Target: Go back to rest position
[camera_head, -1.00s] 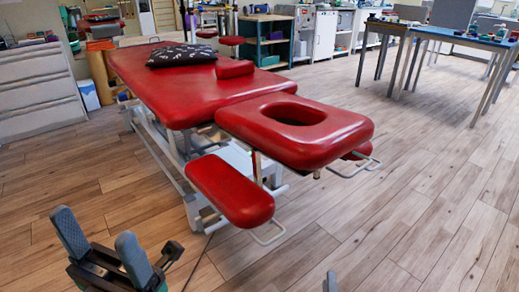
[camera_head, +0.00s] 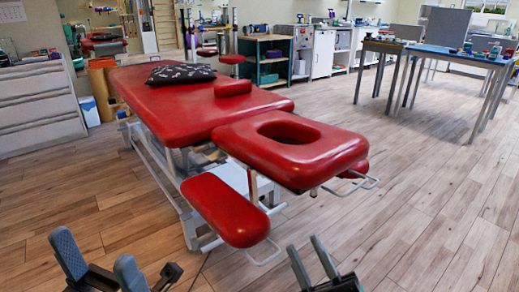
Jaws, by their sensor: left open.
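My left gripper (camera_head: 98,262) is at the bottom left, its two grey fingers spread apart with nothing between them. My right gripper (camera_head: 312,262) is at the bottom centre, its two thin dark fingers apart and empty. Both are in front of the red treatment table (camera_head: 205,112), over the wooden floor, and neither appears to hold anything. The lower parts of both arms are cut off by the bottom edge of the picture.
The treatment table has a face-hole headrest (camera_head: 335,155), a low armrest pad (camera_head: 226,212) and a patterned pillow (camera_head: 181,73). Grey drawers (camera_head: 38,107) stand at left. A blue-topped table (camera_head: 448,52) is at back right. Floor (camera_head: 420,200) at right is clear.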

